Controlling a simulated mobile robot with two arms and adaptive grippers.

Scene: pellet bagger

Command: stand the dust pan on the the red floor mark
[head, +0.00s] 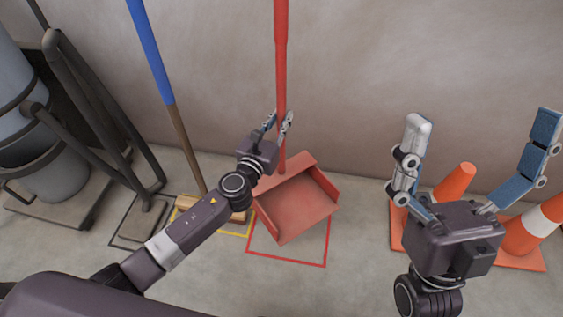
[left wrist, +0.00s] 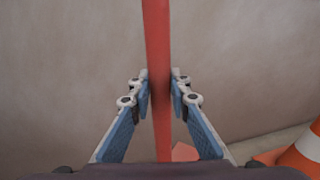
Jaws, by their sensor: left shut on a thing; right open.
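The red dust pan (head: 296,205) has a long upright red handle, and its pan is over the red floor mark (head: 287,261), a red outline on the floor by the wall. I cannot tell whether the pan touches the floor. The pan looks turned relative to the outline and hides its far part. My left gripper (head: 283,124) is shut on the handle above the pan; the handle also shows between the fingers in the left wrist view (left wrist: 158,70). My right gripper (head: 480,150) is open and empty at the right, with its fingers spread.
A broom with a blue and brown handle (head: 152,50) stands left of the pan by a yellow floor mark (head: 236,233). A grey cylinder on a wheeled frame (head: 60,180) is at far left. Orange cones (head: 455,183) stand at right. Floor in front of the red mark is clear.

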